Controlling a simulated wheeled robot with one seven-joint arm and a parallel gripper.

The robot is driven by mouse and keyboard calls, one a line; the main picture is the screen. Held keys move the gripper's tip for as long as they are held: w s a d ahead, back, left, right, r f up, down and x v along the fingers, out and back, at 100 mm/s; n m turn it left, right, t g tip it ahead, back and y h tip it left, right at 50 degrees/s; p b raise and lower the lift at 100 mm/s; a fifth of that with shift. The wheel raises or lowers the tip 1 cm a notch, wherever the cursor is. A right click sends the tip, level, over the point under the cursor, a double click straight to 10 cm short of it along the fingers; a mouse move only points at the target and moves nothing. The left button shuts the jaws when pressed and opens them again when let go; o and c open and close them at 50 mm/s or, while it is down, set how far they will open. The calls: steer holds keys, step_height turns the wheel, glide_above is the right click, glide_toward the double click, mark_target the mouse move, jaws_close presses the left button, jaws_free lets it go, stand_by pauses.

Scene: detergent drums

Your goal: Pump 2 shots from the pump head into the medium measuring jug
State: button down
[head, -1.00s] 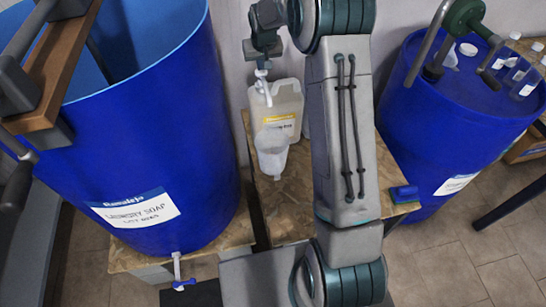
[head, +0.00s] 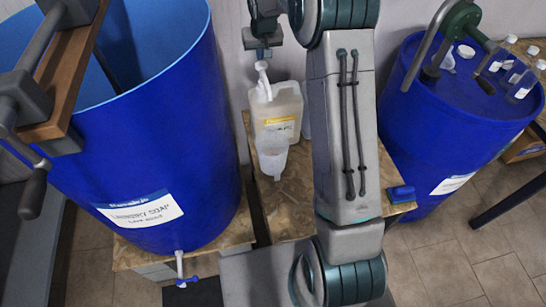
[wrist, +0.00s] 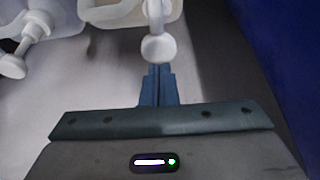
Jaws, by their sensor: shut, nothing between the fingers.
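The white pump head (head: 263,68) stands on a translucent jerrycan (head: 288,103) with a yellow-and-white label, on a wooden stand. A translucent measuring jug (head: 272,160) stands in front of the can, below the pump's spout; its size against others and its liquid level cannot be told. My gripper (head: 262,54) is just above the pump head in the head view, its fingertips small and partly unclear. In the wrist view, its blue fingers (wrist: 158,85) are together and empty, close to the pump head's round white end (wrist: 158,47); contact cannot be told.
A large open blue drum (head: 150,130) with a laundry soap label stands left. A closed blue drum (head: 455,120) with a hand pump and small bottles stands right. A blue object (head: 402,194) lies on the stand's edge (head: 300,200). Another white pump (wrist: 14,65) shows in the wrist view.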

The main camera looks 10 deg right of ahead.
mark_target(262, 66)
steer(key=shift+f+b, duration=2.2)
steer(key=shift+f, duration=0.7)
steer(key=shift+r+p, duration=1.75)
steer(key=shift+r, duration=1.2)
step_height(262, 66, up, 6)
steer(key=p, duration=0.3)
steer(key=shift+p, duration=0.3)
